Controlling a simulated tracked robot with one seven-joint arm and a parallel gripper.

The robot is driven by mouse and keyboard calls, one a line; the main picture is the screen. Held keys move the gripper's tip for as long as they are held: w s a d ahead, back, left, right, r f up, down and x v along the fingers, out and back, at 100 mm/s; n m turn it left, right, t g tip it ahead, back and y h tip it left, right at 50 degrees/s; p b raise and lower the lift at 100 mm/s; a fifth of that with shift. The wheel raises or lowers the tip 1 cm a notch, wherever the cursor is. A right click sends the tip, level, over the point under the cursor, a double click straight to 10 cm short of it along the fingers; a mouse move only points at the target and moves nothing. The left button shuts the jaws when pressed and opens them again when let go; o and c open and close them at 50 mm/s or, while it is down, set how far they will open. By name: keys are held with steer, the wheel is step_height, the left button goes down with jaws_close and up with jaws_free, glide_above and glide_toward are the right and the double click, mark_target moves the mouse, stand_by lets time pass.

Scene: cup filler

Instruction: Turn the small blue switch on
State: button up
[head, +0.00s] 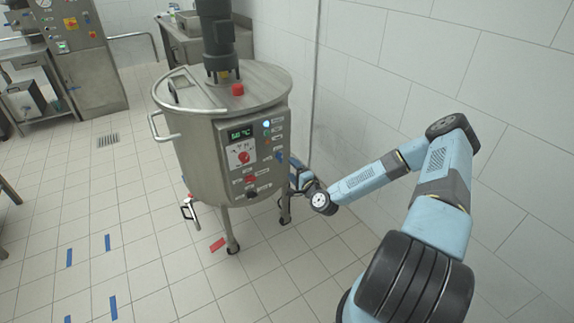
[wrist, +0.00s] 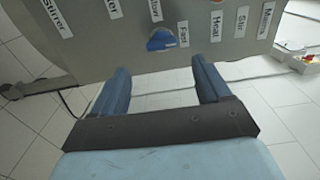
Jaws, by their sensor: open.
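The small blue switch (wrist: 161,39) is a round blue knob on the grey control panel (wrist: 100,55), at the upper middle of the wrist view. Labels sit around it, one reading "Fast". In the head view a small blue spot that looks like the same switch (head: 280,156) is near the panel's right edge. My gripper (wrist: 160,78) is open and empty, with its two blue fingers pointing at the panel on either side of the switch's line. It appears apart from the switch. In the head view the fingers are largely hidden beside the tank.
The steel tank (head: 190,150) stands on wheeled legs, with a lit display (head: 241,133), red knob (head: 243,157), lower red switch (head: 250,179) and black knob (head: 252,193) on its panel. A tiled wall (head: 380,60) is close on the right. Open floor (head: 120,210) is at left.

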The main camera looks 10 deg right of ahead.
steer(key=v, duration=0.6)
stand_by(0.5)
